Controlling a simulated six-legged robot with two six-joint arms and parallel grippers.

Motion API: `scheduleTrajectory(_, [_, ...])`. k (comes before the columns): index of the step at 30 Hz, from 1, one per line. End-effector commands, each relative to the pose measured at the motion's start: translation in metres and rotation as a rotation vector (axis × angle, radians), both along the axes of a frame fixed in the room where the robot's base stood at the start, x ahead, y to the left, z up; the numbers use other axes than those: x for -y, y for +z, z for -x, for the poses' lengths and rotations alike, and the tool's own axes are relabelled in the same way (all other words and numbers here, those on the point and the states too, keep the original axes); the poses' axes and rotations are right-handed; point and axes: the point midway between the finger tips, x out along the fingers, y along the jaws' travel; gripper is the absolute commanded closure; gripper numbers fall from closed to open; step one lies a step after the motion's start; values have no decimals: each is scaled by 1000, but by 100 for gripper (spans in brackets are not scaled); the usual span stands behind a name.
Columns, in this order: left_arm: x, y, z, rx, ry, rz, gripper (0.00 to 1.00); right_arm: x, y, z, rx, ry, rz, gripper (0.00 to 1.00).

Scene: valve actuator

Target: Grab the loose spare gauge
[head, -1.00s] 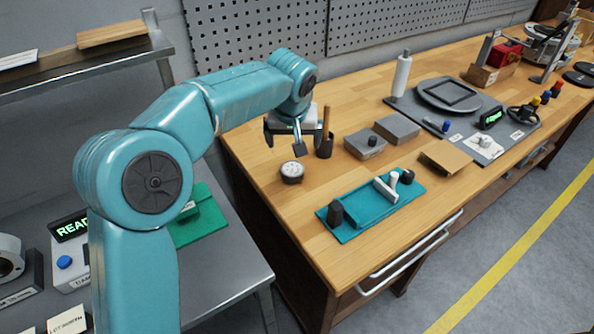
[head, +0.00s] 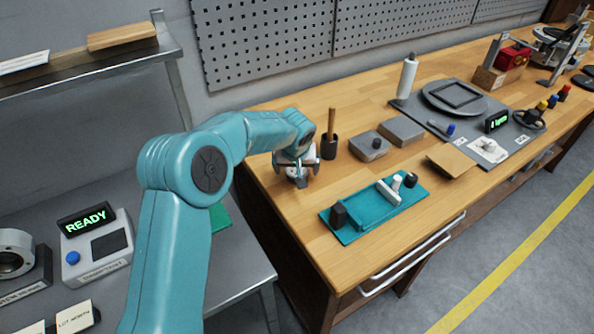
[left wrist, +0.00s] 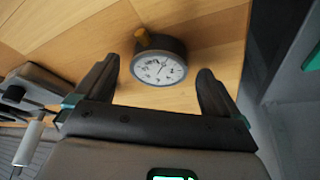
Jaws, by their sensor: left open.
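The loose spare gauge (left wrist: 159,68) has a round white dial, a dark case and a brass-coloured stem. In the left wrist view it lies on the wooden bench, just beyond and between the fingertips. In the head view my left gripper (head: 297,180) is low over the near left part of the bench and mostly hides the gauge. My right gripper is not in view.
A dark cup with a wooden handle (head: 329,147) stands close behind my left gripper. A teal mat (head: 350,236) with dark and white parts lies to its right. Grey blocks (head: 369,146) stand behind. A grey side table with a READY display (head: 86,221) is at left.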

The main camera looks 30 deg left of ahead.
Motion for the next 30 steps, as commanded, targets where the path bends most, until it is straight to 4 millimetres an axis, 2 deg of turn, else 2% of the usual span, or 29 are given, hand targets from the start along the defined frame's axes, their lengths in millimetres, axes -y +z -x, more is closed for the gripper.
scheduleTrajectory(4, [-2,-11,-6,0,0,0,3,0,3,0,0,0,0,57])
scheduleTrajectory(10, [-2,-12,-6,1,0,0,3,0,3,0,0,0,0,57])
scheduleTrajectory(11, [-2,-12,-6,1,0,0,10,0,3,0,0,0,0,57])
scheduleTrajectory(16, [-2,-12,-6,1,0,0,65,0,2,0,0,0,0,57])
scheduleTrajectory(17, [-2,-12,-6,1,0,0,71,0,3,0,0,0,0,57])
scheduleTrajectory(26, [-2,-9,-6,4,0,-1,71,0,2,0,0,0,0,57])
scheduleTrajectory(30, [-2,3,-7,7,1,-2,71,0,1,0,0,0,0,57])
